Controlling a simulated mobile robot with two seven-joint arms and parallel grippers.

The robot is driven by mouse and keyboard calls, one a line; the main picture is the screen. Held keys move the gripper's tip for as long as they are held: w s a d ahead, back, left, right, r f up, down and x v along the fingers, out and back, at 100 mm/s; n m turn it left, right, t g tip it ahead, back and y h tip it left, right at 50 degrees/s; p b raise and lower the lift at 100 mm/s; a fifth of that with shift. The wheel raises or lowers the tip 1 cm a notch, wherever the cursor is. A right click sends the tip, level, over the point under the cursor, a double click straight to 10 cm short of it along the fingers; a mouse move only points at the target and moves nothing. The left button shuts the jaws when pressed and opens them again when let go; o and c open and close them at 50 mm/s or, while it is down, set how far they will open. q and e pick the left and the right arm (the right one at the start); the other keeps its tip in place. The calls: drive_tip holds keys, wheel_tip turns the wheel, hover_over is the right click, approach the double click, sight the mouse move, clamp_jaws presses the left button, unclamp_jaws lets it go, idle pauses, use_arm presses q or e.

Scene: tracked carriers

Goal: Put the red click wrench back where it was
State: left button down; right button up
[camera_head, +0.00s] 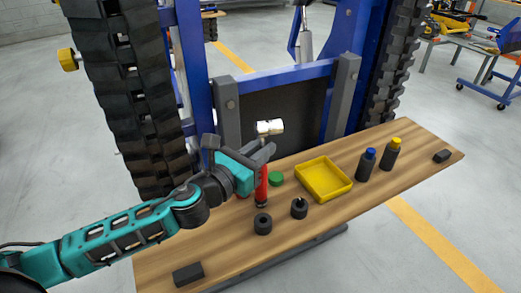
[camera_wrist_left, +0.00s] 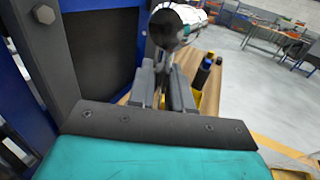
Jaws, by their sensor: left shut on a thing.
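The red click wrench (camera_head: 262,186) is held upright over the wooden bench, with its red handle down and a pale cylindrical head on top. My left gripper (camera_head: 264,154) is shut on it just below the head. The head (camera_wrist_left: 180,22) also shows in the left wrist view, above the gripper fingers (camera_wrist_left: 165,88). The handle's dark lower end is close behind a black ring-shaped holder (camera_head: 263,224); I cannot tell whether it touches anything. A second black holder (camera_head: 299,208) stands to its right with a dark opening. My right gripper is not in view.
The bench (camera_head: 237,245) also carries a green disc (camera_head: 277,179), a yellow tray (camera_head: 324,180), a blue-capped bottle (camera_head: 366,165), a yellow-capped bottle (camera_head: 391,155) and black blocks (camera_head: 188,273) at both ends. A blue frame (camera_head: 290,76) and tracks (camera_head: 135,90) rise behind.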

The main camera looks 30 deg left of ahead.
use_arm(q)
drive_tip(key=shift+s+f+b, duration=0.1)
drive_tip(key=shift+f+b, duration=0.35)
drive_tip(key=shift+f, duration=0.2)
drive_tip(key=c, duration=1.4)
unclamp_jaws()
drive_tip(key=shift+f, duration=0.2)
drive_tip(key=o, duration=0.3)
drive_tip(key=shift+r, duration=0.1)
drive_tip(key=shift+o, duration=0.3)
drive_tip(key=shift+r, duration=0.1)
